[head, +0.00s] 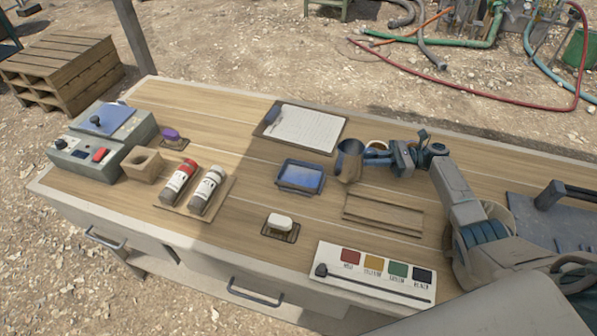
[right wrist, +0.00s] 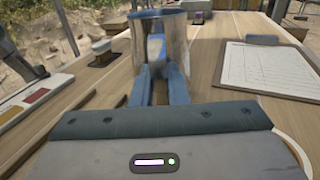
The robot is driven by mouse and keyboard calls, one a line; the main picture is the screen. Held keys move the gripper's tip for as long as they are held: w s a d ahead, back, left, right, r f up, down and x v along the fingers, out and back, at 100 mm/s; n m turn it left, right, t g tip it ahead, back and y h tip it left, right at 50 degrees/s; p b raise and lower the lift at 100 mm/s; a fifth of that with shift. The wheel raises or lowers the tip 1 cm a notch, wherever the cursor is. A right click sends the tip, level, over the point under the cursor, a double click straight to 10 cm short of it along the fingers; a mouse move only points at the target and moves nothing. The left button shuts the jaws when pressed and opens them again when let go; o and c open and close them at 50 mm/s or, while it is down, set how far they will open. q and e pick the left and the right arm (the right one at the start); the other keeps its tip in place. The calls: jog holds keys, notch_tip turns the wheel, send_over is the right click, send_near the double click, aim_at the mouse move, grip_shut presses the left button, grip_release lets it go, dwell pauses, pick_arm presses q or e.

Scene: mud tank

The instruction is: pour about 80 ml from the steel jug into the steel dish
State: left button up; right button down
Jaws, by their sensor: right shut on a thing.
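The steel jug (head: 349,162) is upright near the middle of the table, and it also shows large in the right wrist view (right wrist: 176,35). My right gripper (head: 368,155) comes from the right and is shut on the jug's side; its blue fingers show in the right wrist view (right wrist: 156,85). I cannot tell whether the jug's base touches the table. The steel dish (head: 301,177), a shallow rectangular one reflecting blue, sits just left of the jug, apart from it. The jug's contents are hidden. My left gripper is not in view.
A clipboard (head: 304,128) lies behind the dish. A round-rimmed thing (head: 377,145) stands behind my right gripper. A shallow wooden frame (head: 383,214) and a colour card (head: 374,273) lie in front. Two bottles (head: 207,190) and a control box (head: 103,140) are left.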

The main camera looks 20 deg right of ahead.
aim_at(337, 154)
jog(key=shift+w, duration=0.15)
jog(key=shift+r+p, duration=0.25)
jog(key=shift+p, duration=0.05)
jog(key=shift+a+r+h+p, duration=0.25)
jog(key=shift+h+p, duration=0.25)
jog(key=shift+p, duration=0.4)
jog(key=a+r+h+p, duration=0.1)
jog(key=h+p, duration=0.1)
jog(key=p, duration=0.1)
jog(key=a+r+g+h+p, duration=0.1)
jog(key=a+r+h+p, duration=0.1)
jog(key=p, duration=0.2)
jog(key=w+a+r+h+p, duration=0.1)
jog(key=a+r+h+p, duration=0.1)
jog(key=p, duration=0.1)
jog(key=shift+r+g+p, duration=0.25)
jog(key=shift+g+p, duration=0.05)
jog(key=shift+g, duration=0.1)
jog(key=shift+w+a+f+h, duration=0.1)
jog(key=shift+a+f+h, duration=0.05)
jog(key=shift+h, duration=0.15)
jog(key=shift+w+a+r+g+h, duration=0.1)
jog(key=shift+a+r+g+h, duration=0.25)
jog(key=shift+h, duration=0.45)
jog(key=shift+w+a+r+g+h, duration=0.15)
jog(key=shift+a+h, duration=0.25)
jog(key=shift+h, duration=0.4)
